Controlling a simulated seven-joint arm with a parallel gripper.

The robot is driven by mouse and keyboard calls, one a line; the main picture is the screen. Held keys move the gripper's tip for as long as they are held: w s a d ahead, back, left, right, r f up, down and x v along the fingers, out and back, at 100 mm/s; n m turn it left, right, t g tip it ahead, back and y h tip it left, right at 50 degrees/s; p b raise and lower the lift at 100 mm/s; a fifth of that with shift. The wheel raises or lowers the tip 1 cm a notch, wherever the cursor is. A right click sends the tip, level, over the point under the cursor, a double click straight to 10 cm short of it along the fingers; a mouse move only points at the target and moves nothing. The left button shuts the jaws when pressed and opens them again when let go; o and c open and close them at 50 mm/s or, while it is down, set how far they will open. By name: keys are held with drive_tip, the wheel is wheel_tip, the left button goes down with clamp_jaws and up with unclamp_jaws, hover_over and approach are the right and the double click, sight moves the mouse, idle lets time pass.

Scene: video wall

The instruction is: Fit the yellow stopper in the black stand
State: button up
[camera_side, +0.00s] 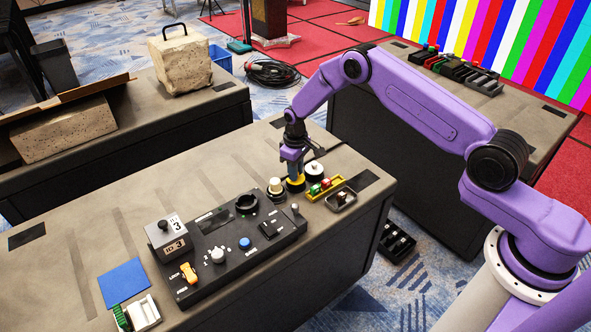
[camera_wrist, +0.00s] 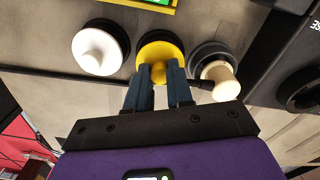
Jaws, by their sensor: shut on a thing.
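The yellow stopper (camera_wrist: 161,47) is a round disc with a knob, in the middle of a row of three in the wrist view; it also shows in the side view (camera_side: 296,180). My gripper (camera_wrist: 159,75) is shut on its knob, with a blue finger on each side; in the side view my gripper (camera_side: 292,168) points down at the table. Dark material shows under the yellow disc in the side view, in line with a black stand (camera_side: 295,188). The disc hides most of it, and I cannot tell whether the stopper is fully seated.
A white stopper (camera_wrist: 98,50) on a dark base stands on one side, a cream stopper (camera_wrist: 219,80) on the other. A yellow tray (camera_side: 324,188) and a grey tray (camera_side: 341,200) lie close by. A black control panel (camera_side: 215,262) fills the table's front middle.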

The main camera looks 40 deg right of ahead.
drive_tip(key=shift+f, duration=0.1)
idle(0.6)
drive_tip(key=o, duration=1.1)
drive_tip(key=shift+r, duration=4)
